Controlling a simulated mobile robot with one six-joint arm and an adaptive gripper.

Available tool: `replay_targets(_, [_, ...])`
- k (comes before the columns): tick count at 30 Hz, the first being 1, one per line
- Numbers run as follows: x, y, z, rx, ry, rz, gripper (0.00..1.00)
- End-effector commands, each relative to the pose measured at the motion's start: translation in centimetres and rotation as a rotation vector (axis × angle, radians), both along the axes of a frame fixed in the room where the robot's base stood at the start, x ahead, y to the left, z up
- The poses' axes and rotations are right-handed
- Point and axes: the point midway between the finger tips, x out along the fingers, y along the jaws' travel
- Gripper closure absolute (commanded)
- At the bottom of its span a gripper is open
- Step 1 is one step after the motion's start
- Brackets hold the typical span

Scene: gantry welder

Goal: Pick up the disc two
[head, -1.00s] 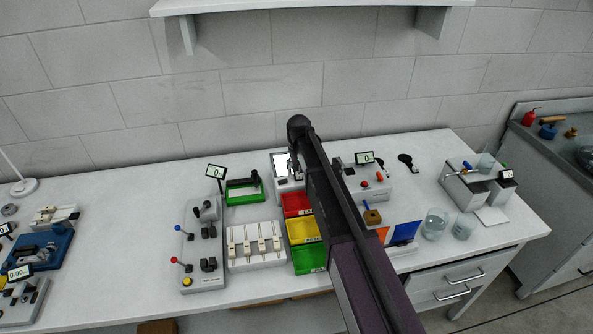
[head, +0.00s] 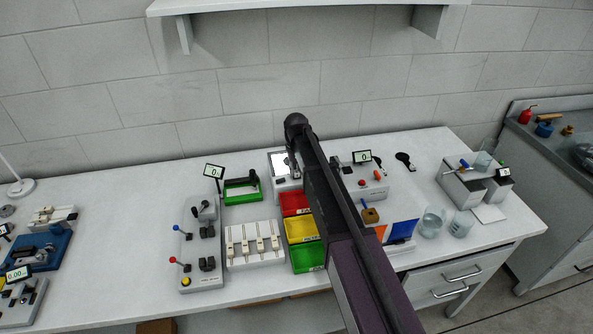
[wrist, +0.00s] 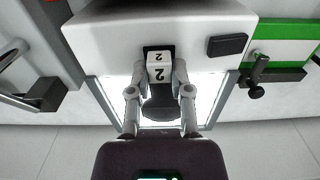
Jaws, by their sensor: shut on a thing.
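In the wrist view, disc two shows as a white piece marked "2" (wrist: 159,72) with a dark rounded part below it, between my fingers. My gripper (wrist: 160,92) is shut on it, one finger on each side. A bright lit panel (wrist: 211,90) of a white device lies behind the fingers. In the head view, my arm covers most of my gripper, and disc two cannot be made out there. I cannot tell whether the disc touches the device.
In the head view, red (head: 295,203), yellow (head: 301,230) and green (head: 308,257) bins stand beside a white rack (head: 254,246). A green frame (head: 242,192) stands left of the lit device (head: 279,163). Glass beakers (head: 432,222) stand at right. A shelf (head: 310,6) overhangs the bench.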

Motion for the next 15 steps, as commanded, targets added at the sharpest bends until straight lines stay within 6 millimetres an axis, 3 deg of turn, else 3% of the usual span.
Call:
replay_targets(14, [-0.1, 0.0, 3.8, 0.0, 0.0, 0.0, 1.0])
replay_targets(15, [-1.6, -0.5, 3.4, 0.0, 0.0, 0.0, 1.0])
